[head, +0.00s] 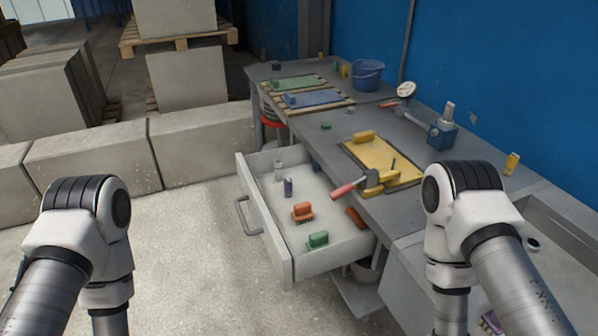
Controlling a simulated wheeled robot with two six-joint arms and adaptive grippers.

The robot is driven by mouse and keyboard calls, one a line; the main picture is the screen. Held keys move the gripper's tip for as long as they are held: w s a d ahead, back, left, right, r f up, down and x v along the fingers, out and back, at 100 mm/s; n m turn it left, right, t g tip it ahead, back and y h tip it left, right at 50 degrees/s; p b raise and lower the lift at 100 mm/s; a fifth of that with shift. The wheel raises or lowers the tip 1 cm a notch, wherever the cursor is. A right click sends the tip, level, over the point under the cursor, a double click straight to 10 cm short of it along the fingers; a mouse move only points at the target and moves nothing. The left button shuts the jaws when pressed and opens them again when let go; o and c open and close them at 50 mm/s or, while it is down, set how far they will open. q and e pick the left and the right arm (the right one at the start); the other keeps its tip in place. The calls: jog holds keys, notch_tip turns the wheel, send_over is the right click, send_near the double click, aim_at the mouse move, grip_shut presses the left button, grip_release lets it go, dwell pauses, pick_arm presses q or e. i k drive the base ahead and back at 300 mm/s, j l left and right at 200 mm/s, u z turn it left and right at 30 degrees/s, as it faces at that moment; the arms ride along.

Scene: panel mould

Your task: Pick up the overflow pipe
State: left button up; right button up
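I cannot pick out the overflow pipe for certain. The open drawer (262,226) holds a small pale grey upright piece (278,171) at its back left, and a small dark purple-grey upright cylinder (288,187) stands in front of it. Either could be a pipe-like part, but they are too small to tell. Both of my arms enter from the bottom corners and bend down out of the picture, so neither gripper shows.
The drawer also holds an orange brush (302,212) and a green brush (318,239). A red-handled tool (348,190) lies by a yellow panel (400,158) on the workbench (345,128). A blue bucket (367,76) stands at the back. Concrete blocks (90,157) line the left; the floor before the drawer is clear.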

aim_at(278, 163)
jog(key=j+z, duration=0.1)
jog(key=z, duration=0.6)
jog(key=i+j+z, duration=0.2)
jog(key=j+z, duration=0.25)
jog(key=j, duration=0.4)
jog(key=j+z, duration=0.5)
jog(key=j, duration=0.35)
jog(key=i, duration=0.05)
